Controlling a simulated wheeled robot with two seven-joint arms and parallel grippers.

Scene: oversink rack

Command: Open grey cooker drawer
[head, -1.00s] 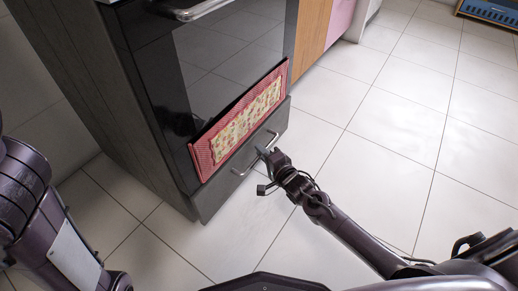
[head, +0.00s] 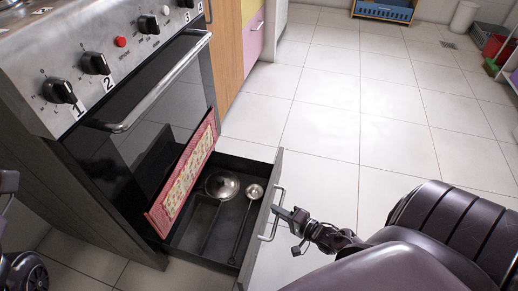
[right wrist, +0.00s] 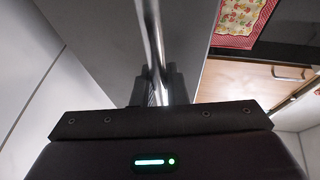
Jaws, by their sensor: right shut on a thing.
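The grey cooker drawer (head: 255,256) is pulled out from under the oven, and its inside shows. Its metal bar handle (head: 273,222) is on the front panel. My right gripper (head: 283,212) is shut on the handle, reaching it from the right. In the right wrist view the handle (right wrist: 153,35) runs down between the fingers (right wrist: 155,88). A metal bowl or pan (head: 222,185) and a long ladle (head: 247,215) lie in the drawer. My left gripper is not seen; only dark parts of my left arm show at the left edge.
The oven door with its long handle (head: 160,88) is shut above the drawer. Knobs (head: 95,63) line the cooker's front. Tiled floor (head: 340,130) is clear to the right.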

